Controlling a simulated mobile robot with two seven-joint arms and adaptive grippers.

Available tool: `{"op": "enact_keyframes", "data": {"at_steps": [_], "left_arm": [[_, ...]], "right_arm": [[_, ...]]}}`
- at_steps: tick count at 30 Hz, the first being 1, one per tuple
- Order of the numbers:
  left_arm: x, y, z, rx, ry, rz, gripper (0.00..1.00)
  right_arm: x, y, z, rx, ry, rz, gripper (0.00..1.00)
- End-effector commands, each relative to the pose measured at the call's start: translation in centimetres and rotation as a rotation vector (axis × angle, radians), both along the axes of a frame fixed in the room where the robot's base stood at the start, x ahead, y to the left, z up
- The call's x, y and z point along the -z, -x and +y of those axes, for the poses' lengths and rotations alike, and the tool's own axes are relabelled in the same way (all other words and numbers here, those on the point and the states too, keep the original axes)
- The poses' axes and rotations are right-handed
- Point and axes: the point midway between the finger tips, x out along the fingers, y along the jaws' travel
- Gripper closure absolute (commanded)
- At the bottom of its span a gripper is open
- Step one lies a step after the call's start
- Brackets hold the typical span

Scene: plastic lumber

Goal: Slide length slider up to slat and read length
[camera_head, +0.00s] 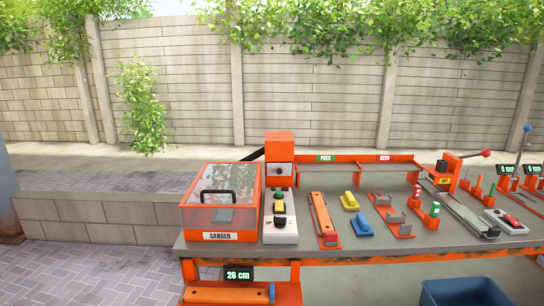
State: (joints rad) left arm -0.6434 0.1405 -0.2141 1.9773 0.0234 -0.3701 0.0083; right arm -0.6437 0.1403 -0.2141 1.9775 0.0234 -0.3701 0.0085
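A small black display (238,274) reading "26 cm" stands at the front of the bench, below the tabletop edge. Under it is an orange measuring tray (290,291) with a long orange slat-like bar (230,295) lying in it. A small blue piece (271,293), possibly the length slider, is at the bar's right end; whether they touch is too small to tell. The tray's lower part is cut off by the picture's bottom edge. Neither of my grippers is in view.
The grey bench (390,243) carries a sander box (221,237), a control panel (281,238), an orange fixture (322,215), yellow (349,201) and blue (361,225) blocks and several levers. A blue bin (462,292) is at the lower right. Paving at lower left is clear.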

Motion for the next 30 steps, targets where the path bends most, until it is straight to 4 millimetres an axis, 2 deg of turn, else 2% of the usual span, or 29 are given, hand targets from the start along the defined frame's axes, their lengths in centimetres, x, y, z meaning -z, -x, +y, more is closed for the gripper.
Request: {"op": "enact_keyframes", "data": {"at_steps": [6, 30], "left_arm": [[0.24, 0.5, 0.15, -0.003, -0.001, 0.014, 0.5], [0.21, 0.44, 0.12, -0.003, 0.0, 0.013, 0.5]], "right_arm": [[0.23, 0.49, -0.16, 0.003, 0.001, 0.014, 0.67], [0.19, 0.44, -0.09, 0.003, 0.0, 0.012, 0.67]]}}
